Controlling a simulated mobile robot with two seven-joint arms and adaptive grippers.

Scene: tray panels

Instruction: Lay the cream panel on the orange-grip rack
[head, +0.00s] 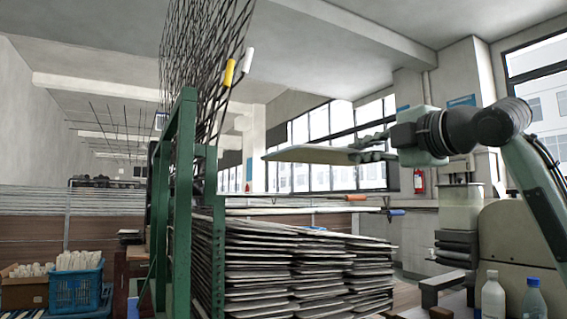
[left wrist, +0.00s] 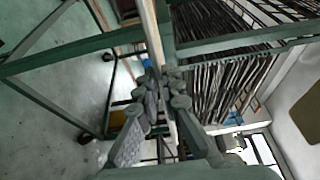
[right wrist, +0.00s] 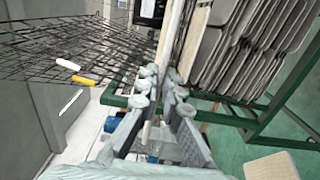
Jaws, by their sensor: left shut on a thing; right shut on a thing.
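The cream panel (head: 312,154) is held about level in the air, seen nearly edge-on in the head view. My right gripper (head: 368,150) is shut on its right edge. In the right wrist view the panel (right wrist: 172,38) is a pale strip running into my right fingers (right wrist: 162,88). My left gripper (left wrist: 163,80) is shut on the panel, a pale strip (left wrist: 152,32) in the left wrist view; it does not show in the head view. The rack with the orange grip (head: 355,197) lies level below the panel, with clear space between. I see no panel on it.
A blue-grip rack (head: 397,212) lies just below the orange one, above several stacked loaded layers (head: 300,270). Racks with yellow (head: 229,72) and white (head: 247,58) grips stand raised. A green frame post (head: 184,200) rises left of the panel. Bottles (head: 493,296) stand at lower right.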

